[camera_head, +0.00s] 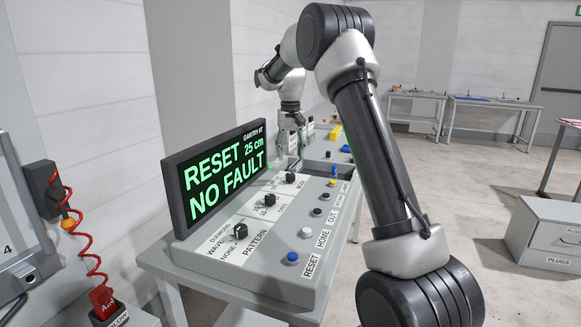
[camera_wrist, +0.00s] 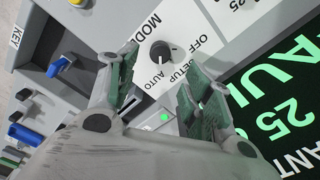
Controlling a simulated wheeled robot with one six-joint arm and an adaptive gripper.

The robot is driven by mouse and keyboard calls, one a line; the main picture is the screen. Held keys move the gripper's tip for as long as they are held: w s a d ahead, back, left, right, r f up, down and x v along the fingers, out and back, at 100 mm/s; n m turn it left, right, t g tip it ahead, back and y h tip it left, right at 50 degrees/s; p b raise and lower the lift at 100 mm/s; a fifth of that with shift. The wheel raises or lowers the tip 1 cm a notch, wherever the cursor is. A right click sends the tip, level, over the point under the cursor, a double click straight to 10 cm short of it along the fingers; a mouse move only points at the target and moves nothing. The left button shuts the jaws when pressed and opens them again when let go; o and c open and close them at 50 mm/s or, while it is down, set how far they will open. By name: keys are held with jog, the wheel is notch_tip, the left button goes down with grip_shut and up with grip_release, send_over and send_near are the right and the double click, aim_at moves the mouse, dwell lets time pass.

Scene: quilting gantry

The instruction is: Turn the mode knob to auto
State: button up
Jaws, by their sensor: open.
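The mode knob (camera_wrist: 160,54) is a round dark knob on a white label plate marked MODE, OFF, SETUP and AUTO in the wrist view. It lies just beyond and between my fingertips, with no finger visibly touching it. Its pointer is too small to read surely. My gripper (camera_wrist: 158,80) is open and empty, one finger on each side of the knob in the picture.
The display (camera_head: 218,172) reads RESET, NO FAULT, and rises along the console's back edge. Nearer are the pattern knob (camera_head: 240,231) and several push buttons, including a blue one (camera_head: 292,257).

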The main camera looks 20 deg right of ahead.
notch_tip(320, 180, up, 4)
jog(key=shift+r, duration=0.15)
dwell(0.5)
jog(key=s+f+n, duration=0.1)
jog(key=s+f, duration=0.2)
jog(key=f, duration=0.2)
jog(key=s+a+r+t, duration=0.1)
jog(key=s+r, duration=0.1)
jog(key=s, duration=1.1)
jog(key=s+a+r+n+t, duration=0.1)
jog(key=s+r+t, duration=0.1)
jog(key=s, duration=1.1)
jog(key=s+r+n+t, duration=0.1)
jog(key=s+r, duration=0.1)
jog(key=s, duration=1.1)
jog(key=shift+s+a+r, duration=0.15)
jog(key=shift+s+a, duration=0.05)
jog(key=shift+a, duration=0.2)
